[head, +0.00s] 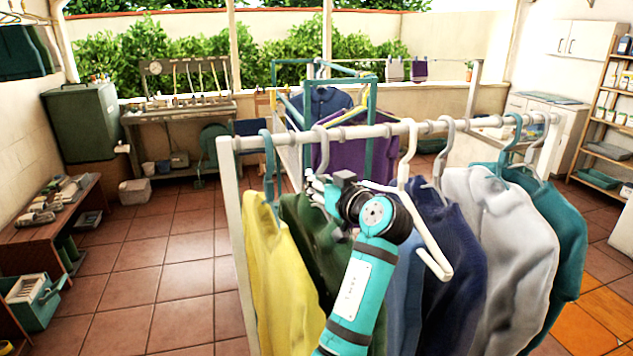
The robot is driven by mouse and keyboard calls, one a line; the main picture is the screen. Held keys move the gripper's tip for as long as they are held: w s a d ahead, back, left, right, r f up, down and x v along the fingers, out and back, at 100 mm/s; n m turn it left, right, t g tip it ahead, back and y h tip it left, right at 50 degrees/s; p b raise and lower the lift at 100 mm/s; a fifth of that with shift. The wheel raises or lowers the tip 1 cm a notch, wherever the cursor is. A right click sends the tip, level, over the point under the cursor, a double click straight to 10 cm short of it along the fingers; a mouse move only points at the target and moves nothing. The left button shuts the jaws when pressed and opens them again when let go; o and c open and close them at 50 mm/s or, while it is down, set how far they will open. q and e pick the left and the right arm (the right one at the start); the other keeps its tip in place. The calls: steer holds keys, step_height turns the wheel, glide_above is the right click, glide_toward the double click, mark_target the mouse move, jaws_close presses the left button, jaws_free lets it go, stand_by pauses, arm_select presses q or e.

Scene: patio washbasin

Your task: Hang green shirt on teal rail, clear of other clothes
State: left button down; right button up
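The green shirt (301,222) hangs on a grey hanger from the white rail (380,131) in front of me, between a yellow shirt (272,275) and blue clothes. My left gripper (322,190) is at the green shirt's upper right, just below its hanger hook. My own wrist and arm cover part of the shirt, and I cannot tell whether the fingers touch or hold anything. The teal rail's frame (369,125) stands behind the white rail. A blue shirt (322,104) and a purple shirt (345,150) hang there. My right gripper is not in view.
An empty white hanger (430,250) hangs right of my wrist. Navy (450,260), grey-white (500,240) and teal (560,230) clothes hang farther right. A white post (232,200) ends the rail at left. The tiled floor at left is mostly clear.

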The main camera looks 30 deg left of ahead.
mark_target(322, 171)
arm_select(q)
steer(key=shift+r, duration=0.3)
steer(key=shift+r+p, duration=0.65)
steer(key=shift+r, duration=0.6)
steer(key=shift+b, duration=0.5)
